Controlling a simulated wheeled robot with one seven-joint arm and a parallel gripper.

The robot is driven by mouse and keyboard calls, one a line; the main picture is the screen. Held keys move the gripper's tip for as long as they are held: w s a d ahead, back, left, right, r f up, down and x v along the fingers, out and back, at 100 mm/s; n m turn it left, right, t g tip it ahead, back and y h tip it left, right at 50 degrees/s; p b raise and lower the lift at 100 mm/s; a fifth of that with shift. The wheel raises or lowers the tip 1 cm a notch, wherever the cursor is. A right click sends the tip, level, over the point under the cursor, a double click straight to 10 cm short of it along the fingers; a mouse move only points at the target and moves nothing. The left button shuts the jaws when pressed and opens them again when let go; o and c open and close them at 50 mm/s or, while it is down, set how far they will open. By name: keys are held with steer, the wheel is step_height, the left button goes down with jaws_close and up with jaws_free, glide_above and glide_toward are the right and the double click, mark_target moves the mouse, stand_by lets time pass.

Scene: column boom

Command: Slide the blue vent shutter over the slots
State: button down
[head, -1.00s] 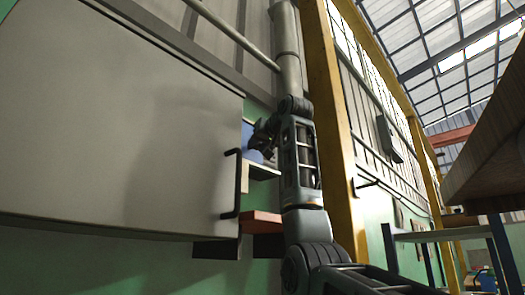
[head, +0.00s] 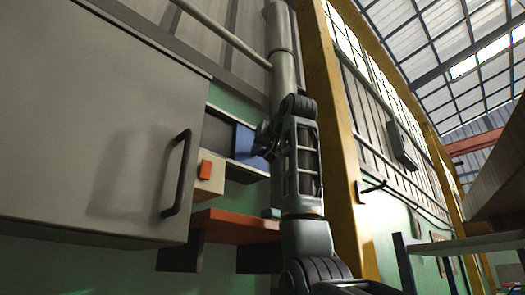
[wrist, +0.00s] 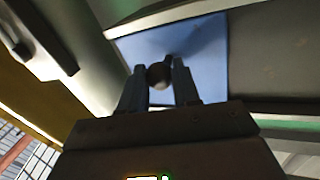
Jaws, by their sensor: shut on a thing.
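The blue vent shutter (head: 244,142) is a flat blue panel in a recess between two pale rails, right of a cabinet's edge. It also shows in the wrist view (wrist: 208,62), with a dark round knob (wrist: 158,77) on it. My gripper (wrist: 159,80) is shut on this knob, one finger on each side. In the head view my gripper (head: 266,142) is at the shutter's right part and hides some of it. A grey-brown surface (head: 217,133) lies left of the shutter. I cannot make out the slots.
A large pale cabinet (head: 90,120) with a black handle (head: 178,172) stands close on the left. A yellow post (head: 335,130) stands right of my arm.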

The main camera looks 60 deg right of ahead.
steer(key=c, duration=0.8)
jaws_free()
steer(key=shift+s+d, duration=0.1)
steer(key=shift+d, duration=0.1)
steer(key=shift+b+v, duration=1.35)
steer(key=shift+v, duration=2.55)
steer(key=shift+a, duration=0.1)
